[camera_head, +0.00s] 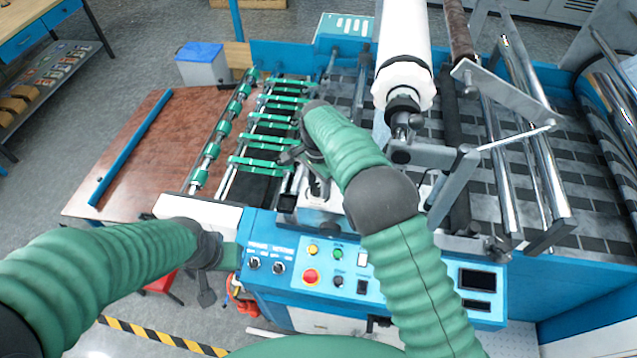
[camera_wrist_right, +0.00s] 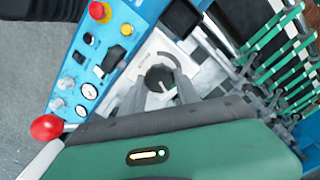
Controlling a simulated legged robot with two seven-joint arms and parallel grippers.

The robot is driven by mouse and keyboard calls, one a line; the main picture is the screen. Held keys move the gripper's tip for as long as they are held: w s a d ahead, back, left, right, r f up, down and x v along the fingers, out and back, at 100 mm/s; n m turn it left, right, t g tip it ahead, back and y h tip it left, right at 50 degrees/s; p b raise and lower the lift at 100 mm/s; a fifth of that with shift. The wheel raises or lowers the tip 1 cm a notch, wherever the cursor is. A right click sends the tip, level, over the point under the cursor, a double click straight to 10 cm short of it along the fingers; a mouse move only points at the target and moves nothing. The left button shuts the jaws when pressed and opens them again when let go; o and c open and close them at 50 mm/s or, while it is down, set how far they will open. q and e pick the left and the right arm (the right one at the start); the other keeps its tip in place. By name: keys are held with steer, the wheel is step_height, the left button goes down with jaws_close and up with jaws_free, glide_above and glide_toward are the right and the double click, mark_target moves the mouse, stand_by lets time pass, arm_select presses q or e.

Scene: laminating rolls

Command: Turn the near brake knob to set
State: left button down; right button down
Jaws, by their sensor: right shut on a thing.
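The near brake knob (camera_wrist_right: 160,78) is a dark round knob with a pale mark, on a light plate in the right wrist view. My right gripper (camera_wrist_right: 161,92) is shut on it, one finger on either side. In the head view my right gripper (camera_head: 316,185) reaches down beside the green-banded rollers, and the hand and arm hide the knob. My left gripper (camera_head: 207,280) hangs in front of the machine's left end, away from the knob; its jaws are too unclear to read.
The blue control panel (camera_head: 335,275) with a red stop button (camera_head: 311,277) lies just in front. A large white roll (camera_head: 404,60) and steel bars stand right of my right arm. A red ball handle (camera_wrist_right: 46,127) shows in the wrist view. A brown table (camera_head: 135,160) is at left.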

steer(key=shift+w+a+r, duration=0.1)
steer(key=shift+w+r, duration=0.1)
steer(key=shift+r, duration=0.1)
steer(key=c, duration=1.1)
jaws_free()
steer(key=shift+c, duration=0.2)
steer(key=shift+o, duration=1.3)
steer(key=shift+s+f, duration=0.1)
steer(key=shift+a, duration=0.1)
steer(key=shift+f, duration=0.1)
